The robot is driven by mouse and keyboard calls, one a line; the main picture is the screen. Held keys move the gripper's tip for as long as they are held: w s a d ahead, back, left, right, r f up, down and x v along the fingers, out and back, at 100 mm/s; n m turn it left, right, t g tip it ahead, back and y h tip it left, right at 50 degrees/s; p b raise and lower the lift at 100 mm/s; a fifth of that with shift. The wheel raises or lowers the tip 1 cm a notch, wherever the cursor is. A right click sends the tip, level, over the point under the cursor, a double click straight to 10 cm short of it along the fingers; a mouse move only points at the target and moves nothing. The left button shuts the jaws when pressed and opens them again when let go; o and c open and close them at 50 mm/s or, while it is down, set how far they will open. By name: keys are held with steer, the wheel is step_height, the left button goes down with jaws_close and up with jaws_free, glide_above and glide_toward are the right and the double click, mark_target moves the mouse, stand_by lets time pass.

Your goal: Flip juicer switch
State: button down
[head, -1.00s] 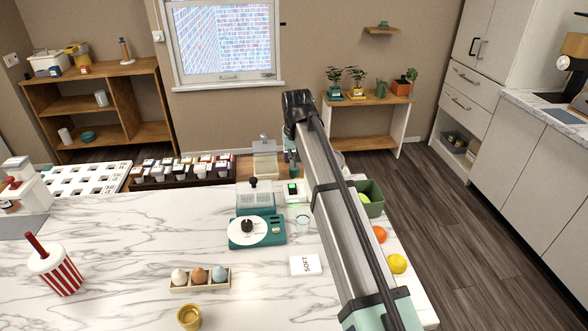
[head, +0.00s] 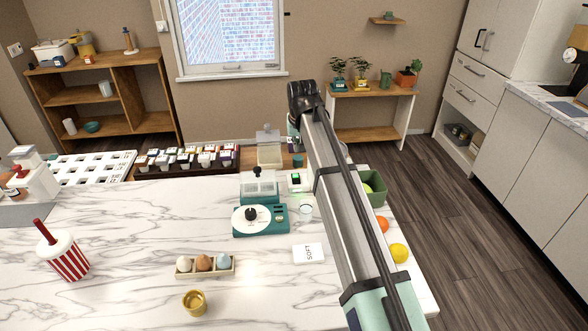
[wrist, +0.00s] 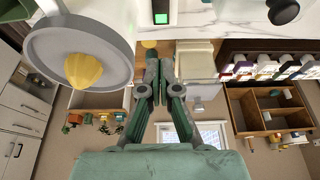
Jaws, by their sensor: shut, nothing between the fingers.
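A white unit with a green-lit switch (head: 296,178) stands on the marble counter just left of my arm. In the wrist view the lit green switch (wrist: 161,13) is at the top, next to a round grey tray with a yellow, lemon-like piece (wrist: 83,70) on it. This looks like the juicer; its body is cut off there, and my arm hides part of it in the head view. My gripper (wrist: 159,64) is shut and empty, its fingers pointing toward the counter side, apart from the switch in the picture. Contact cannot be judged.
A teal appliance with a white disc (head: 260,219) sits left of my arm. An egg holder (head: 205,274), a gold cup (head: 195,302) and a striped drink cup (head: 67,255) are nearer. A green bin (head: 376,190), an orange (head: 381,224) and a lemon (head: 398,253) lie to the right.

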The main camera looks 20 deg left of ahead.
mark_target(296, 175)
steer(key=shift+f, duration=0.1)
steer(key=p+x, duration=0.1)
steer(key=x, duration=0.3)
steer(key=p+x, duration=0.2)
steer(key=x, duration=0.3)
steer(key=s+p+x, duration=0.1)
steer(key=x, duration=0.3)
steer(key=shift+w+d+f+p, duration=0.1)
steer(key=shift+w+f+p, duration=0.05)
steer(key=shift+f+p, duration=0.3)
